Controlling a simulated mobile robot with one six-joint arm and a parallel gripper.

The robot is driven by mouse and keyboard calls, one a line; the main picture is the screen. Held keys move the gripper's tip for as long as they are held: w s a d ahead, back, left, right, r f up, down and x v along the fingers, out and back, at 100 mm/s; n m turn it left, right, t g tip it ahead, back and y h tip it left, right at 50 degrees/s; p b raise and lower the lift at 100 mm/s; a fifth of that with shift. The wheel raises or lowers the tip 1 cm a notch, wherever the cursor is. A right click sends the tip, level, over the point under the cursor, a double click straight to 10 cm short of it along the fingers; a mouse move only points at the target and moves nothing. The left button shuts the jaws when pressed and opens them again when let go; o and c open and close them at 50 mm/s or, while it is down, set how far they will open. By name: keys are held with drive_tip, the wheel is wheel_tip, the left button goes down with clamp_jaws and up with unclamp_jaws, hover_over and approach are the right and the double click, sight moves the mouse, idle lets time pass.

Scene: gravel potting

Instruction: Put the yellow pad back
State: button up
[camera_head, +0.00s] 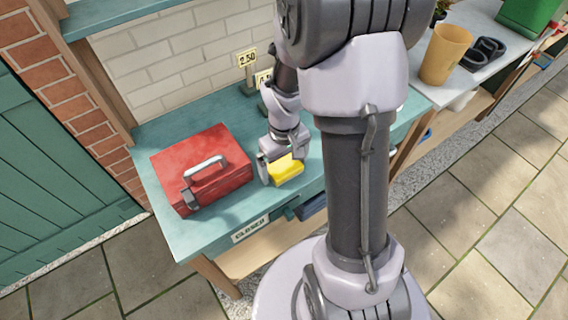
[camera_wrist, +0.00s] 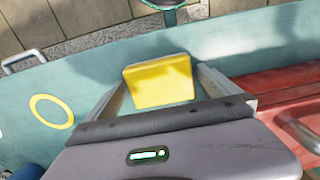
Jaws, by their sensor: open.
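The yellow pad (camera_head: 287,170) is a small flat block on the teal counter (camera_head: 190,240), near its front edge, to the right of the red toolbox. My gripper (camera_head: 280,164) is low over it, with a finger on either side. The wrist view shows the pad (camera_wrist: 160,80) between my two open fingers (camera_wrist: 166,88). I cannot tell whether either finger touches it. A yellow ring outline (camera_wrist: 51,112) is on the counter at the left of the wrist view; my arm seems to hide it in the head view.
The red toolbox (camera_head: 202,168) with a grey handle stands close beside my gripper. Price signs (camera_head: 247,57) stand at the back by the brick wall. A tan pot (camera_head: 445,54) and dark objects (camera_head: 483,54) are on the right counter. The counter's front-left corner is clear.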

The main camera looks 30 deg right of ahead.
sight(284, 166)
wheel_tip(284, 166, up, 12)
drive_tip(key=p, duration=0.5)
drive_tip(key=s+a+r+m+t+y, duration=0.1)
drive_tip(key=s+a+r+m+t, duration=0.1)
drive_tip(key=s+a+r, duration=0.3)
drive_tip(key=s+a+r+m+t+y, duration=0.1)
drive_tip(key=s+a+r+m+t, duration=0.1)
drive_tip(key=s+a+r, duration=0.4)
drive_tip(key=a+r+t, duration=0.1)
drive_tip(key=a+r, duration=0.2)
drive_tip(key=r, duration=0.2)
drive_tip(key=shift+a+r+m+t, duration=0.25)
drive_tip(key=shift+a+m+t, duration=0.05)
drive_tip(key=shift+m+t, duration=0.1)
drive_tip(key=shift+s+f, duration=0.1)
